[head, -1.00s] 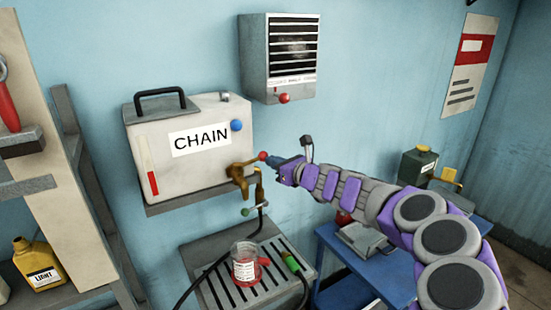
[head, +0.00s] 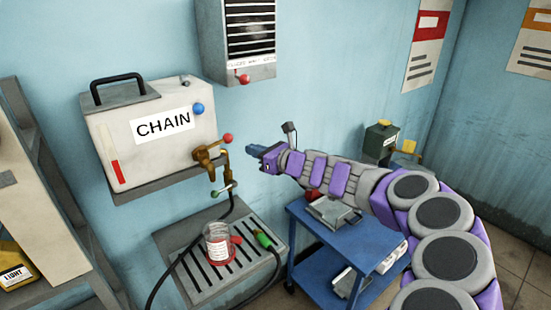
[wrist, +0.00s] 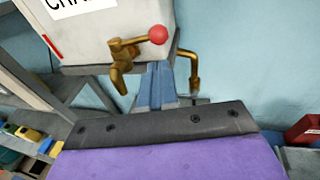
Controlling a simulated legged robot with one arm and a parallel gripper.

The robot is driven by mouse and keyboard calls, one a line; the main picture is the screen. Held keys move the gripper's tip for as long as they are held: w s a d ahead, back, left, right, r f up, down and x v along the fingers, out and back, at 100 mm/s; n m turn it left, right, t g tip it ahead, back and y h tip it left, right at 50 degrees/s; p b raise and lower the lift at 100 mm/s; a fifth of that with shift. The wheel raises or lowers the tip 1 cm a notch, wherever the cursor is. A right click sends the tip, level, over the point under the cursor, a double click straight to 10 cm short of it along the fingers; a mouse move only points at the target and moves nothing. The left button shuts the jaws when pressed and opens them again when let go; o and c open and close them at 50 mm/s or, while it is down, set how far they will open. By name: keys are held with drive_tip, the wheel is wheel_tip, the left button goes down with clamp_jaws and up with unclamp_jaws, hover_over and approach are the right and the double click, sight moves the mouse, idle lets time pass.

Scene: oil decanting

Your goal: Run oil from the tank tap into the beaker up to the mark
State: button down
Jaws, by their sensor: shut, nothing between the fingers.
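The white tank labelled CHAIN (head: 150,135) sits on a wall shelf, with a red level strip at its left. Its brass tap (head: 205,157) has a lever ending in a red ball (head: 228,138), also large in the wrist view (wrist: 158,35). The clear beaker (head: 219,254) stands upright on the slotted drip tray (head: 185,288), below the tap. It looks reddish low down; its mark and exact level are too small to read. My gripper (head: 251,150) is shut and empty, just right of the red ball and apart from it. Its blue fingers show in the wrist view (wrist: 158,78).
A green-ended nozzle (head: 263,239) lies by the beaker. A blue cart (head: 335,255) stands at right, and a wall heater (head: 249,40) hangs above.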

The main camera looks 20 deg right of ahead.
drive_tip(key=v, duration=0.6)
drive_tip(key=shift+s+f, duration=0.15)
drive_tip(key=shift+s, duration=0.15)
